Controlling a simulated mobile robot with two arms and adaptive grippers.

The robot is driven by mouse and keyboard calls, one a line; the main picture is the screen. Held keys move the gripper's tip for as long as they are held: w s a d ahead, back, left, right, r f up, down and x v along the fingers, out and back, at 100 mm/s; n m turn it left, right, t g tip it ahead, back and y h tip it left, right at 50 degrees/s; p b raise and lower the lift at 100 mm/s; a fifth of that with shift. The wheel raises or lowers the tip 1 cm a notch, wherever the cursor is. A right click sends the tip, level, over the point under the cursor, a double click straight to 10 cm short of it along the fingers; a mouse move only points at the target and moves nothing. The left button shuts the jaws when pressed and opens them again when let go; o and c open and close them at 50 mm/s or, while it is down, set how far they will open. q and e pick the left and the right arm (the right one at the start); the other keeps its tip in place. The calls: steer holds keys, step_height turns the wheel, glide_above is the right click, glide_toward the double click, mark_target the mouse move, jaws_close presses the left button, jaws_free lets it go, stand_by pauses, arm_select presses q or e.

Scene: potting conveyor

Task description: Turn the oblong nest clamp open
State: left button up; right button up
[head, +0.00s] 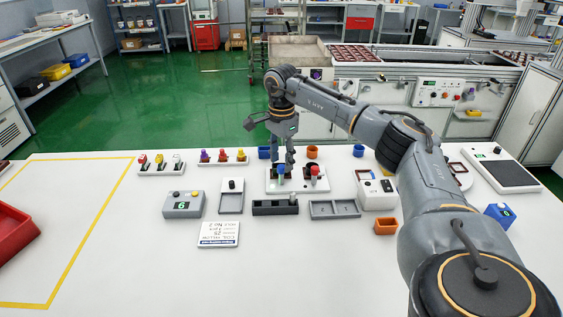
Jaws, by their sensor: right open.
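A white fixture base (298,187) stands near the middle of the white table, with a blue knob (280,170) on its left side and a red knob (315,171) on its right side. Dark parts sit under both knobs. I cannot tell from this view which one belongs to the oblong nest clamp. My right gripper (287,158) points down with its fingers open, right at the blue knob and partly in front of or behind it; contact cannot be made out. My left gripper is not in view.
Blue and orange cups stand around the fixture. A red bin (14,226) is at the left; the yellow-outlined area is clear.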

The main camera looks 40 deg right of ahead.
steer(key=shift+f, duration=0.9)
steer(key=shift+c, duration=0.5)
jaws_close()
